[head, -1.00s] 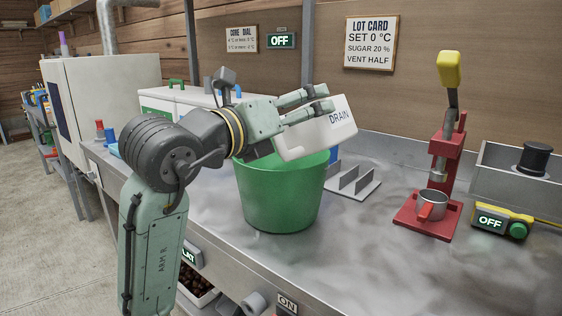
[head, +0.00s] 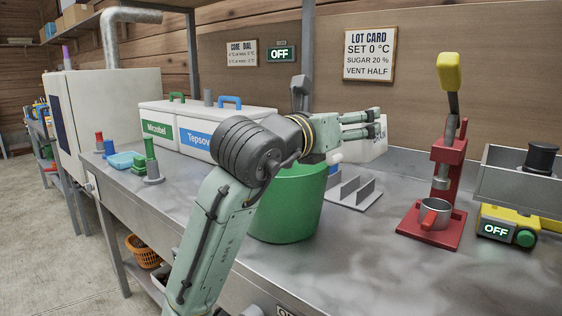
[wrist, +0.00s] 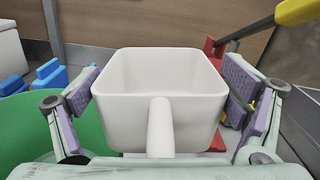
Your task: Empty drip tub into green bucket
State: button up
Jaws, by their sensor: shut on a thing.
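In the wrist view the tub (wrist: 160,85) sits between the two fingers (wrist: 161,100). It is roughly upright, its handle points toward me, and the inside I can see looks bare and white. The green bucket (head: 285,215) stands on the bench below and left of the gripper. My arm covers part of its rim, and its contents are hidden. Part of the bucket (wrist: 35,125) also shows at the left of the wrist view.
A grey slotted rack (head: 352,193) stands right of the bucket. Farther right are a red press (head: 448,180) with a metal cup (head: 434,212) and a yellow scale (head: 510,228). White lidded boxes (head: 190,125) stand behind my arm. The front right bench is clear.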

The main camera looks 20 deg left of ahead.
jog(key=s+a+m+b, duration=0.1)
jog(key=s+b, duration=0.1)
jog(key=s, duration=0.7)
jog(key=shift+a+f+m, duration=0.35)
jog(key=shift+f+m, duration=0.05)
jog(key=shift+f, duration=0.05)
jog(key=shift+s, duration=0.1)
